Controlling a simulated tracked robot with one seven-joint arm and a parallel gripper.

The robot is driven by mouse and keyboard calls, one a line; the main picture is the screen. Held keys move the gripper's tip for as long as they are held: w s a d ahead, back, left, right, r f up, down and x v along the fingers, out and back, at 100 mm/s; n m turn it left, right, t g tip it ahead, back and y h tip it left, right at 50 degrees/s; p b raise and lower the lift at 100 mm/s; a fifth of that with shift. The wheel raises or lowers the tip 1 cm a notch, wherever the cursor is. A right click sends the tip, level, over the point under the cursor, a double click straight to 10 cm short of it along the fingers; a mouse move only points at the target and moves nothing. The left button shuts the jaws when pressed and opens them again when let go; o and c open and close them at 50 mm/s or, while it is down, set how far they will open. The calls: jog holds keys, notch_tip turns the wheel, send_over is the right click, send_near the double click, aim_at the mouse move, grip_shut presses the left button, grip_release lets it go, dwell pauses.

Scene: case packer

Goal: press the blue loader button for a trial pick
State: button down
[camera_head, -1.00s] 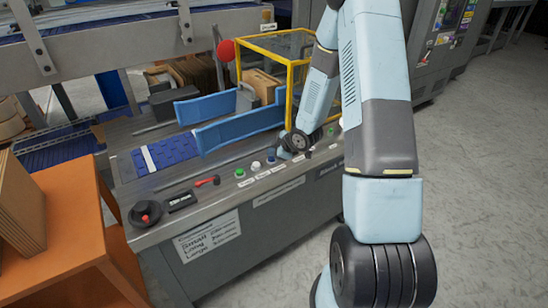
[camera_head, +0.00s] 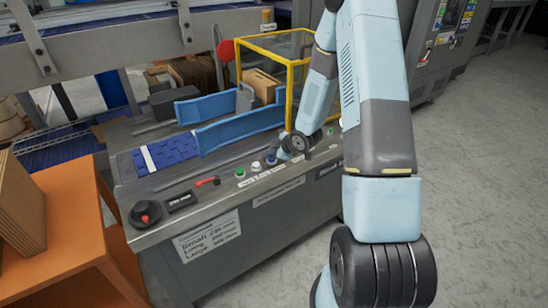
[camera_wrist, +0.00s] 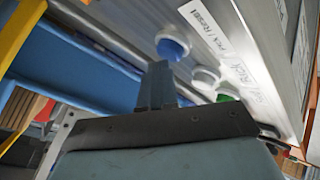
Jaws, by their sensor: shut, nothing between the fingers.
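The blue button (camera_wrist: 172,47) shows in the wrist view on the panel, beside a label reading "Pick / Reset". My gripper (camera_wrist: 158,72) has its fingers shut and empty, with the tips just short of the blue button in that picture; I cannot tell whether they touch it. In the head view the blue button (camera_head: 271,160) sits on the front panel strip, close to the left of my wrist. The fingertips are hard to make out in the head view.
A white button (camera_head: 256,166) and a green button (camera_head: 240,172) sit left of the blue one. Further left are a red-handled lever (camera_head: 207,182) and a black knob (camera_head: 146,213). Blue guide rails (camera_head: 238,130) and a yellow-framed guard (camera_head: 290,85) stand behind. An orange table (camera_head: 75,220) is at left.

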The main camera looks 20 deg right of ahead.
jog(key=shift+f, duration=0.15)
jog(key=shift+r, duration=0.2)
dwell(0.3)
jog(key=shift+r, duration=3.25)
